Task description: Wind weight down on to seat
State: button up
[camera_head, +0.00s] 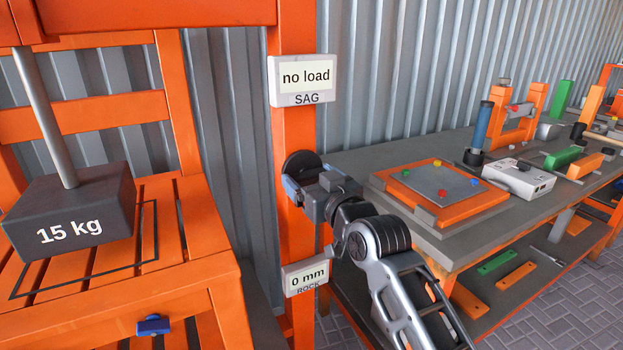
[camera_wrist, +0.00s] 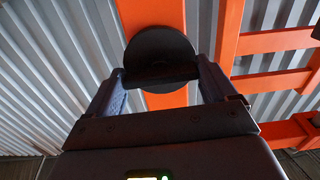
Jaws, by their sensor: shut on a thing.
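A dark grey block marked "15 kg" (camera_head: 70,215) hangs on a grey rod (camera_head: 44,115) over the orange slatted seat (camera_head: 205,235). A dark square outline is drawn on the slats beneath it; any gap under the block is hard to judge. A round black knob (camera_head: 301,163) sits on the orange post (camera_head: 290,130). My gripper (camera_head: 303,188) is at the knob. In the wrist view, my gripper (camera_wrist: 162,78) has its two fingers on either side of the bar across the black knob (camera_wrist: 160,55), closed on it. The upper sign (camera_head: 303,80) reads "no load", "SAG".
A lower sign (camera_head: 305,278) reads "0 mm", "ROCK". A blue piece (camera_head: 153,325) is on the seat's front edge. A grey workbench (camera_head: 350,165) on the right carries an orange-framed panel (camera_head: 440,195), a white box (camera_head: 518,178) and several parts. Corrugated wall stands behind.

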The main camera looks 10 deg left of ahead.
jog(key=m+p, duration=0.1)
jog(key=m, duration=0.2)
jog(key=shift+f+m, duration=0.1)
jog(key=shift+m, duration=0.3)
jog(key=m+p, duration=0.1)
jog(key=m, duration=0.2)
jog(key=shift+m, duration=0.3)
jog(key=m+p, duration=0.1)
jog(key=m, duration=0.2)
jog(key=shift+m+p, duration=0.35)
jog(key=shift+m, duration=0.05)
jog(key=m+p, duration=0.1)
jog(key=m, duration=0.2)
jog(key=shift+m+p, duration=0.3)
jog(key=shift+p, duration=0.1)
jog(key=m+p, duration=0.2)
jog(key=m, duration=0.3)
jog(key=shift+p, duration=0.35)
jog(key=shift+m+p, duration=0.85)
jog(key=shift+m, duration=1.05)
